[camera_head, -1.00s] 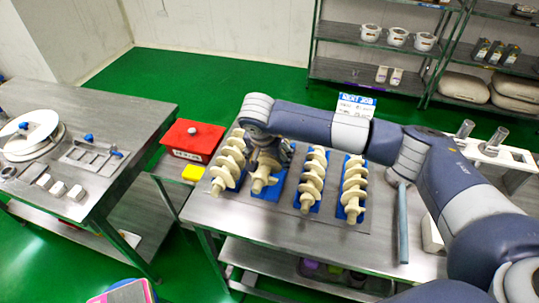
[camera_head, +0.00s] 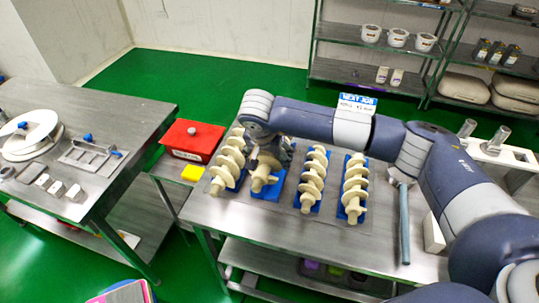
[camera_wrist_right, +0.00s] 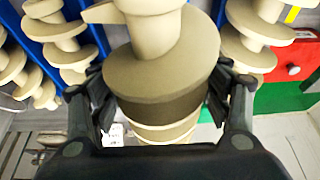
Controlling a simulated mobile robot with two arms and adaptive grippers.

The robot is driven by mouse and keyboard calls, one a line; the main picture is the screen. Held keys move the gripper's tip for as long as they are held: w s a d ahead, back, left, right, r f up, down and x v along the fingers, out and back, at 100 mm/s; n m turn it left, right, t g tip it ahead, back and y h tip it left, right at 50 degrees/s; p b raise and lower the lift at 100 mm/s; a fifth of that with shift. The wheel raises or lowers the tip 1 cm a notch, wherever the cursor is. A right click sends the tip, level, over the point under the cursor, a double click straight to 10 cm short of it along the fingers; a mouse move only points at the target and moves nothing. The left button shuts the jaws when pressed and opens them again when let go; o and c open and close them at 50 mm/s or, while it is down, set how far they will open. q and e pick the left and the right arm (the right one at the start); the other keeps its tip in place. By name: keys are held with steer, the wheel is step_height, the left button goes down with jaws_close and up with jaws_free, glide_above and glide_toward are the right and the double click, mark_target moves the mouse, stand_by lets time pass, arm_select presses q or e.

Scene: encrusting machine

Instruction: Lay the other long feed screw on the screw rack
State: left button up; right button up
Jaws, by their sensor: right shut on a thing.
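My right gripper (camera_wrist_right: 162,95) is shut on a cream feed screw (camera_wrist_right: 165,60), with one finger on each side of its body. In the head view this is the second screw (camera_head: 262,182) from the left, over a blue cradle (camera_head: 275,190). I cannot tell whether it rests on the cradle or hangs just above it. My right wrist hides its far end. One screw (camera_head: 224,172) lies left of it, and two more, a third (camera_head: 313,180) and a fourth (camera_head: 354,190), lie to its right on blue cradles. My left gripper is not in view.
A red box (camera_head: 193,141) and a yellow block (camera_head: 193,173) stand left of the screws. A grey bar (camera_head: 404,225) lies to the right on the steel table (camera_head: 300,240). Another table (camera_head: 110,115) with parts stands at the left. Shelves (camera_head: 400,55) stand behind.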

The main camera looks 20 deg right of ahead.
steer(key=shift+f+b, duration=1.25)
steer(key=shift+f, duration=0.1)
steer(key=shift+f+b, duration=2.15)
steer(key=o, duration=1.6)
steer(key=shift+c, duration=0.2)
steer(key=shift+o, duration=0.6)
